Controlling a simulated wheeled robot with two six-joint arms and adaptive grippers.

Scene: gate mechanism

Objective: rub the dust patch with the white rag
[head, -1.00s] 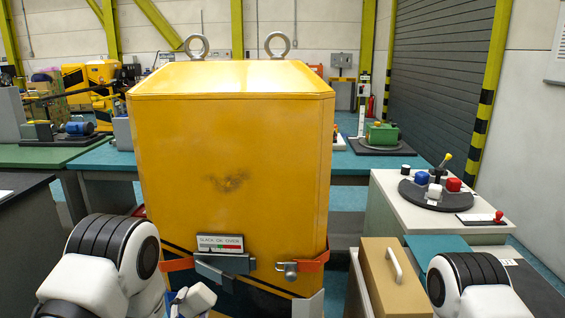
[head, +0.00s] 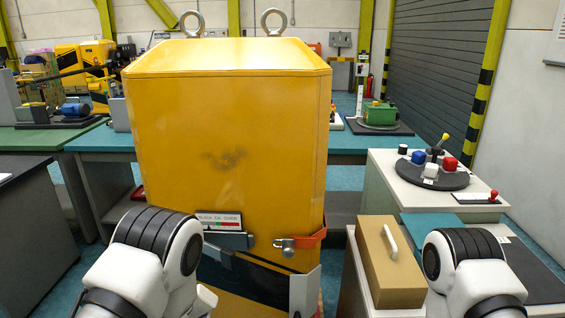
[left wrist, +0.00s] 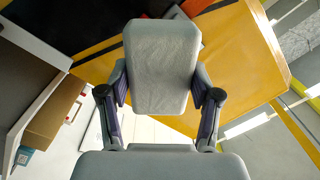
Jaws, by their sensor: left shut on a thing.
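The dust patch (head: 224,159) is a dark smudge on the front face of the yellow cabinet (head: 270,110). In the left wrist view, my left gripper (left wrist: 161,88) is shut on the white rag (left wrist: 160,58), a pale, block-like pad held between its two fingers. The yellow cabinet (left wrist: 235,60) lies behind the rag in that view. In the head view, my left arm stands in front of the cabinet's lower left and hides most of the gripper and rag. The rag appears below the dust patch and apart from it. My right gripper is out of view.
A gauge plate (head: 219,221) and an orange strap with a latch (head: 300,241) stick out from the cabinet's lower front. A brown case (head: 388,262) with a white handle stands at the right. A control panel (head: 432,175) sits on the white bench behind it.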

